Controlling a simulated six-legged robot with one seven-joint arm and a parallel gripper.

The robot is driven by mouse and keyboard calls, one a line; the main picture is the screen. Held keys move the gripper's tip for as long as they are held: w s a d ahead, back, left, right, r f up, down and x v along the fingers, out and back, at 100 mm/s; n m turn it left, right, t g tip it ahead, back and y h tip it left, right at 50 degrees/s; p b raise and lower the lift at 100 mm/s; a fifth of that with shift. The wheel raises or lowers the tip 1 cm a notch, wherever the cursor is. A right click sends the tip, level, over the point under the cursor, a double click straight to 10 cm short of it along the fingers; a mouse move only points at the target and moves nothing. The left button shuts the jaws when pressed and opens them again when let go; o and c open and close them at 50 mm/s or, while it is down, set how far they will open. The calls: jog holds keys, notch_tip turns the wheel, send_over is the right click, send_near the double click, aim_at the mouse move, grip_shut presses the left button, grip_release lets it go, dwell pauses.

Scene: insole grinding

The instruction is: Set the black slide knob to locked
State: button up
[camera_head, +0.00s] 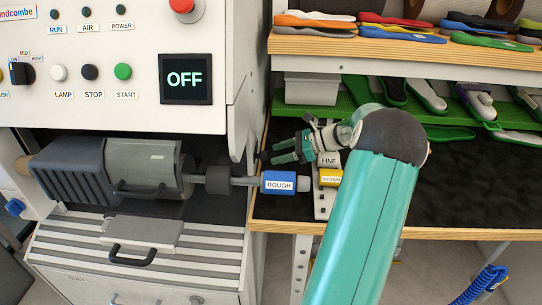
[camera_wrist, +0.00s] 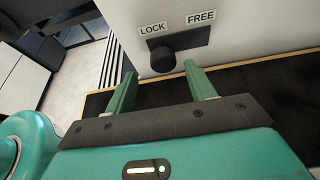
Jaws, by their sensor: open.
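In the wrist view the black slide knob (camera_wrist: 163,60) sticks out of a dark slot in a pale panel. It sits at the left part of the slot, below the LOCK label (camera_wrist: 153,28). The FREE label (camera_wrist: 201,17) is up and to the right of it. My gripper (camera_wrist: 160,70) is open, with one green finger to each side of the knob in the picture; I cannot tell whether either touches it. In the head view my gripper (camera_head: 284,152) points left toward the machine's side. The knob is not visible there.
The grinding machine (camera_head: 110,70) stands at the left, its display (camera_head: 185,79) reading OFF. A shelf (camera_head: 400,49) with insoles is behind my arm.

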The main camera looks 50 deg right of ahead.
jog(key=v, duration=0.9)
jog(key=shift+s+d+r, duration=0.2)
